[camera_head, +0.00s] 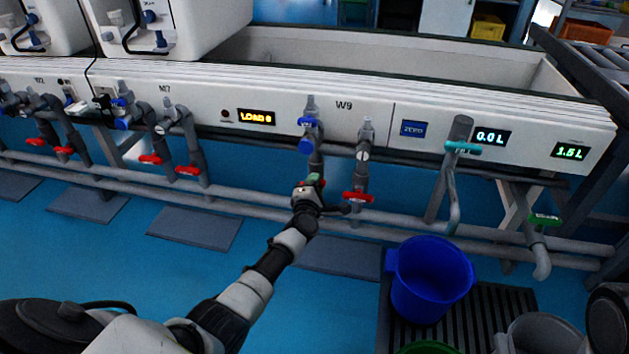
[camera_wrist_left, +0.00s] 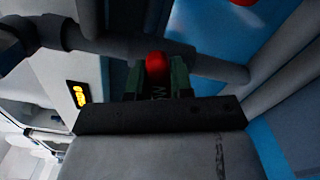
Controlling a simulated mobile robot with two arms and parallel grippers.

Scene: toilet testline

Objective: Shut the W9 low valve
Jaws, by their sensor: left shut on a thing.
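The W9 station has two grey vertical pipes below its panel. My left gripper (camera_head: 312,183) reaches the lower part of the left pipe (camera_head: 317,158) and covers the low valve there. In the left wrist view a red handle (camera_wrist_left: 156,65) sits between the green fingertips of my left gripper (camera_wrist_left: 157,82), which is shut on it. The handle's angle is mostly hidden. Above it on the same pipe is a blue valve handle (camera_head: 308,122). The right W9 pipe carries a red handle (camera_head: 357,197), lying roughly crosswise. My right gripper is not in view.
A blue bucket (camera_head: 430,280) stands on a dark grate right of my left arm. A horizontal grey pipe (camera_head: 240,203) runs behind the valves. The M7 valves with red handles (camera_head: 187,171) are to the left. The blue floor (camera_head: 120,265) is open at left.

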